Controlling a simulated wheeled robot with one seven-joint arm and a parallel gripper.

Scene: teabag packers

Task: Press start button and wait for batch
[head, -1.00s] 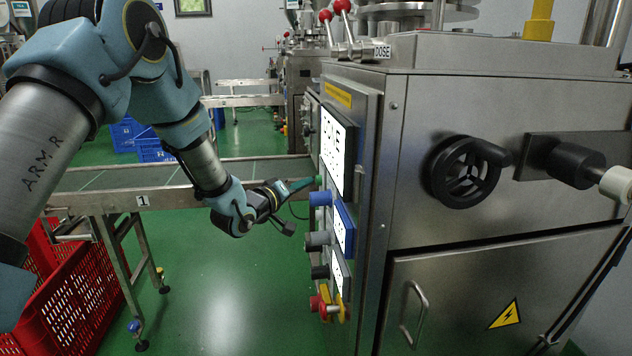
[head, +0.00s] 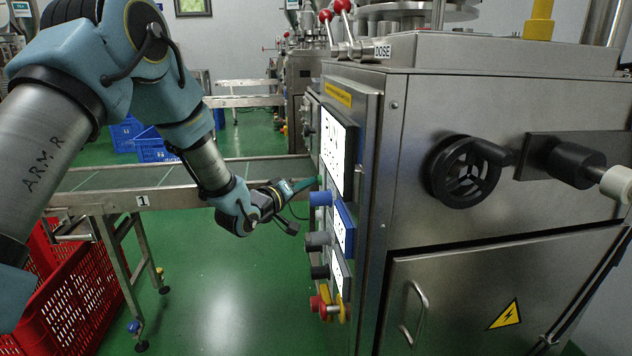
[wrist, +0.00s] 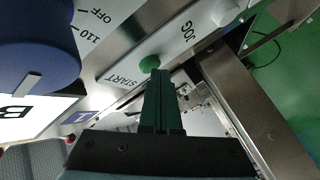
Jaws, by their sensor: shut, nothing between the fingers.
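The green start button (wrist: 149,63) sits on the machine's control panel beside the word START in the wrist view. My gripper (wrist: 161,73) has its dark green fingers together, with nothing between them. The fingertips are right at the button's lower edge in that view; I cannot tell whether they press it. In the head view my gripper (head: 314,182) reaches the panel's left face just above the blue knob (head: 320,199). The button is mostly hidden there. The panel's screen (head: 336,150) is bright, seen at a steep angle and unreadable.
Below the blue knob are a grey knob (head: 318,240), a black knob (head: 320,272) and a red emergency knob (head: 320,303) with yellow around it. A conveyor (head: 180,199) runs behind my arm. A red crate (head: 85,275) stands at lower left.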

